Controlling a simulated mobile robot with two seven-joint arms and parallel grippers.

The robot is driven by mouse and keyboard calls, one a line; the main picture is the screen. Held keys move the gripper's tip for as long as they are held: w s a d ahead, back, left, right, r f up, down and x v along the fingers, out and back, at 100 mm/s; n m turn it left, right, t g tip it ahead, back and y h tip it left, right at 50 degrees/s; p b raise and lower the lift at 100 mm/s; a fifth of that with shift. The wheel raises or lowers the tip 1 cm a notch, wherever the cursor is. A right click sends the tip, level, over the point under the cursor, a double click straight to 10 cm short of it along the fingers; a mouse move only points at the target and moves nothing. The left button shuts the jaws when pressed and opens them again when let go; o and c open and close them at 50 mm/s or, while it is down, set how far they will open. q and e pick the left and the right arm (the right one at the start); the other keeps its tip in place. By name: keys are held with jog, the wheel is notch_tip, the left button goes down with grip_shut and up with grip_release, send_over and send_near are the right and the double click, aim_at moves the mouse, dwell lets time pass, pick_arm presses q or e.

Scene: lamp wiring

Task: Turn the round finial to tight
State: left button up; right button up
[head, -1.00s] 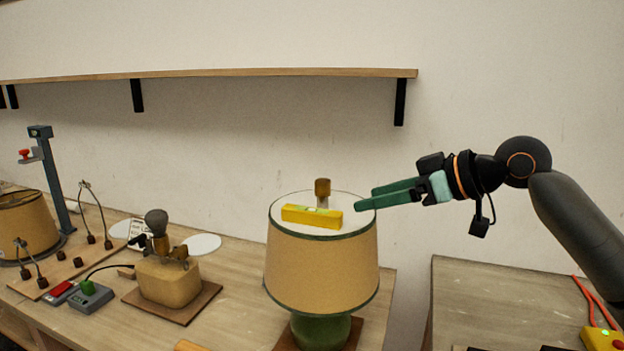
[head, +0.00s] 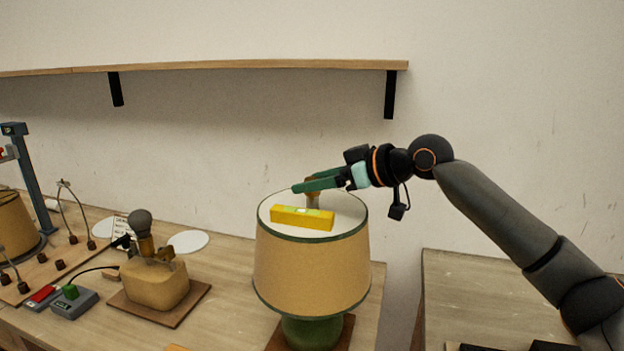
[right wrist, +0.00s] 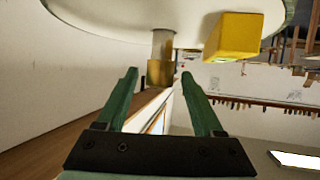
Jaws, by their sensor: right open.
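The round finial (head: 312,183) is a small brown-gold knob on a grey stem above the white top of the tan lamp shade (head: 310,270). My right gripper (head: 312,183) is open at the finial's height, with its green fingers reaching across it and partly hiding it. In the right wrist view the finial (right wrist: 160,73) lies between the two green fingertips (right wrist: 158,76), with a gap on each side. I see no contact. The yellow level (head: 302,218) lies on the shade top, just in front of the finial. My left gripper is out of view.
A wooden lamp base with a grey bulb (head: 139,222) stands left of the shade. A grey switch box (head: 74,302) and a second tan shade (head: 16,225) are further left. A wooden shelf (head: 250,65) runs along the wall above. A gap separates the two tables.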

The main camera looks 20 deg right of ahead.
jog(key=shift+w+a+f, duration=0.15)
jog(key=shift+w+a, duration=0.15)
jog(key=shift+w, duration=0.05)
grip_shut()
dwell(0.4)
